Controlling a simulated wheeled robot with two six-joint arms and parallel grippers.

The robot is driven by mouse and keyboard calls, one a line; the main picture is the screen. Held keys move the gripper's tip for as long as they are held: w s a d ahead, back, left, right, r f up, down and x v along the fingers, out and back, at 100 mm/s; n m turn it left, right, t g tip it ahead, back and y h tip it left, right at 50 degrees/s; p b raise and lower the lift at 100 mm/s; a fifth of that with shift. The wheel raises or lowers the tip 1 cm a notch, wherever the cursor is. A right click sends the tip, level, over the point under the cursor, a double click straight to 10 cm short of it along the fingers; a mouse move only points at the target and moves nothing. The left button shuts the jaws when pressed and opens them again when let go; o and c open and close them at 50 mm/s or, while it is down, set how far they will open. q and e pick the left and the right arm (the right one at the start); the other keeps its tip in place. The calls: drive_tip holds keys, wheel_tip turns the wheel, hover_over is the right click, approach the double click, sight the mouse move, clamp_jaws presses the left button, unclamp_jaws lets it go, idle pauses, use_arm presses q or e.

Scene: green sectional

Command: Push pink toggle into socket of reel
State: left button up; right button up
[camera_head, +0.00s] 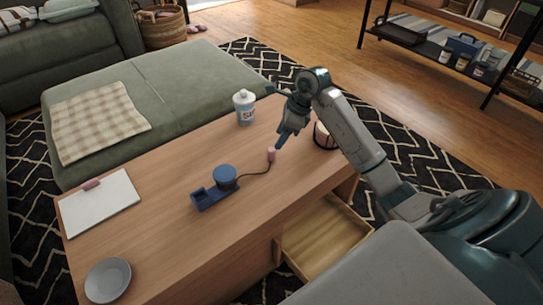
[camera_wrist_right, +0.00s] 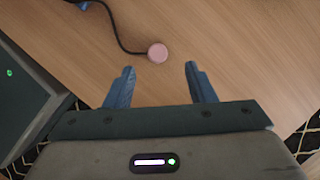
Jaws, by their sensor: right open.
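The pink toggle (camera_head: 271,155) stands on the wooden table at the end of a dark cord. In the right wrist view the toggle (camera_wrist_right: 157,53) is a round pink top just beyond the fingertips and roughly between them. The blue reel (camera_head: 226,178) sits on a dark blue base with a block-shaped part (camera_head: 203,198) at its left; the cord runs from the reel to the toggle. I cannot make out the socket opening. My right gripper (camera_head: 279,144) is open and empty, close to the toggle; its fingers also show in the right wrist view (camera_wrist_right: 157,84). My left gripper is not seen.
A white bottle (camera_head: 244,108) stands behind the toggle, and a round container (camera_head: 325,136) is partly hidden by my right arm. A clipboard (camera_head: 100,203) and a grey plate (camera_head: 108,280) lie at the left. A drawer (camera_head: 324,240) hangs open at the table's front.

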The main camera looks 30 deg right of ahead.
sight(273, 149)
drive_tip(key=x, duration=0.3)
drive_tip(key=b+x, duration=0.2)
drive_tip(key=x, duration=0.3)
drive_tip(key=shift+s+a+f, duration=0.1)
drive_tip(key=shift+s+f, duration=0.05)
drive_tip(key=shift+f, duration=0.05)
drive_tip(key=shift+r, duration=0.1)
clamp_jaws()
drive_tip(key=shift+r, duration=0.15)
